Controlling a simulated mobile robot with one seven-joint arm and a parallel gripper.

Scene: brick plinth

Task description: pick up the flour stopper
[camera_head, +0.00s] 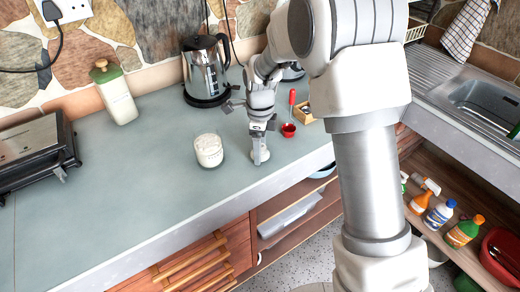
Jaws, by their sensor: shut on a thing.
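A glass jar of white flour (208,152) stands upright on the grey-green worktop, left of my gripper. I see no stopper on the jar. My gripper (260,156) points down at the worktop, to the right of the jar and apart from it. It is shut on a small pale thing at its fingertips, which seems to be the flour stopper. The fingers hide most of it, and I cannot tell whether it touches the worktop.
A red cup (288,130) and a red-handled tool (292,98) are just right of my gripper. A kettle (204,70) stands behind, a green-topped bottle (114,92) and a grill (35,152) at left. The worktop (130,190) is clear at front left.

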